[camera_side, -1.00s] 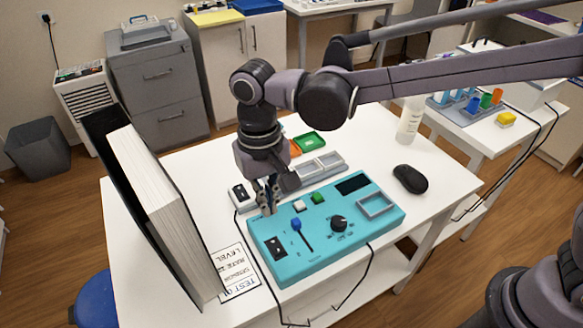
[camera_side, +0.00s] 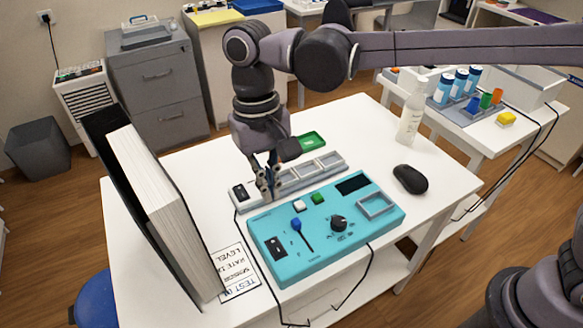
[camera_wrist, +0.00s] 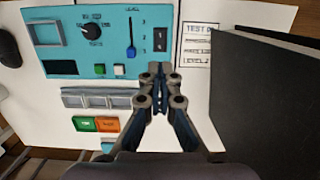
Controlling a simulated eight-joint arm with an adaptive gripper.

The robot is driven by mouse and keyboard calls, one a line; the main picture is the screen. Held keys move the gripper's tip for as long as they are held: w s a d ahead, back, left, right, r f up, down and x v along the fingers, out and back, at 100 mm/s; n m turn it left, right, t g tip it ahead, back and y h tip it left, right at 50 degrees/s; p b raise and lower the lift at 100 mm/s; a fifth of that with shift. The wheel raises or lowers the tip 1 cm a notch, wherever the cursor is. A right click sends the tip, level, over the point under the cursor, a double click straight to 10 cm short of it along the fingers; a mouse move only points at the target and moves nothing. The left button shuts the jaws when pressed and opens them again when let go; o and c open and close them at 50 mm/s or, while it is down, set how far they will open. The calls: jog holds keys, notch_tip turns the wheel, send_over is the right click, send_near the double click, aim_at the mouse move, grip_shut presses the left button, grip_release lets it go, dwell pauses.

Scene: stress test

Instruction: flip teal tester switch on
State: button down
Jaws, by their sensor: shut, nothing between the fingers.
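The teal tester (camera_side: 325,228) lies flat on the white table. Its black rocker switch (camera_side: 276,247) is at the box's left end; in the wrist view the switch (camera_wrist: 160,39) sits beside the slider and shows a small white mark. Which way it is tipped is too small to tell. The blue slider (camera_side: 296,223), a black knob (camera_side: 338,223), and white and green buttons are on the same face. My gripper (camera_side: 268,196) is shut and empty, above the table just behind the tester's back left edge. In the wrist view my gripper (camera_wrist: 160,68) points toward the switch, apart from it.
A tall black binder (camera_side: 150,205) stands close on the left. A grey strip with a rocker and square frames (camera_side: 305,175) lies behind the tester. A label sheet (camera_side: 236,270), mouse (camera_side: 410,179) and white bottle (camera_side: 411,115) are nearby. Cables hang at the front.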

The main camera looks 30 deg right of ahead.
aim_at(278, 249)
jog(key=f, duration=0.4)
jog(key=s+f, duration=0.1)
jog(key=f, duration=0.4)
jog(key=s+f, duration=0.1)
jog(key=f, duration=0.4)
dwell(0.4)
jog(key=shift+s+f+t, duration=0.15)
jog(key=shift+f+t, duration=0.2)
jog(key=shift+t, duration=0.15)
